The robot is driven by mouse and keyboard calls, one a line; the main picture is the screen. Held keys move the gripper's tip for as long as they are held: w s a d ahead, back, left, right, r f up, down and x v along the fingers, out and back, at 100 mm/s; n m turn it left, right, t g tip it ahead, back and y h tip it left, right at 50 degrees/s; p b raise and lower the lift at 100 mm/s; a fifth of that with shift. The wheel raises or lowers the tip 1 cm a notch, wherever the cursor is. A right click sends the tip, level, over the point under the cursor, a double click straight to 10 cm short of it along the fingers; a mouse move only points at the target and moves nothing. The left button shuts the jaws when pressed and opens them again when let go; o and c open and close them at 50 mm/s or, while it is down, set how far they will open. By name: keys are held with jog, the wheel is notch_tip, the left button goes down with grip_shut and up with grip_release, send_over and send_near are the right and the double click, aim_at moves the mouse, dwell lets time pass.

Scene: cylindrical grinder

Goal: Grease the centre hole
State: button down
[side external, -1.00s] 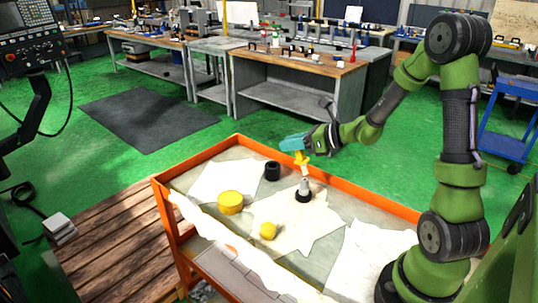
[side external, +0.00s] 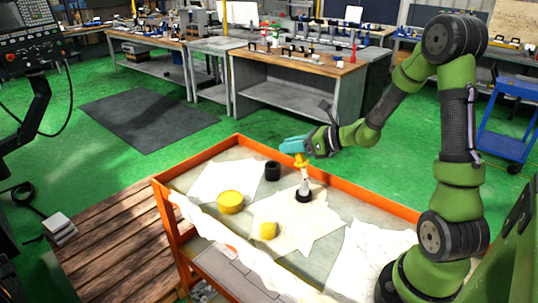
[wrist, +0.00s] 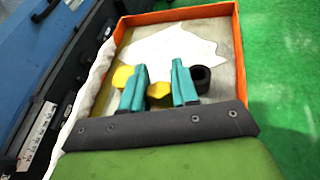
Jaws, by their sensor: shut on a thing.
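My gripper (side external: 295,145) with teal fingers is shut on a yellow piece (side external: 301,161), above the right part of the cart. Between the fingers the piece also shows in the wrist view (wrist: 159,91). Directly below it in the side view is a pale grey upright part (side external: 304,186) with a black base (side external: 303,196). I cannot tell whether the yellow piece touches or joins this part. A round yellow tin (side external: 230,202) stands to the left. The centre hole and any grease are too small to make out.
The orange-rimmed cart (side external: 330,184) carries white cloths, a black ring (side external: 272,171) and a yellow lump (side external: 268,230). The ring is also in the wrist view (wrist: 201,76). Workbenches stand well behind. A wooden slatted platform (side external: 120,240) lies left of the cart.

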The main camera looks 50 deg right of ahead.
jog(key=shift+f, duration=0.4)
jog(key=shift+d, duration=0.15)
dwell(0.4)
jog(key=shift+d, duration=0.2)
jog(key=shift+a, duration=0.1)
jog(key=shift+a+f, duration=0.1)
jog(key=shift+a, duration=0.45)
jog(key=shift+d, duration=0.15)
jog(key=shift+d, duration=0.5)
jog(key=shift+a, duration=0.15)
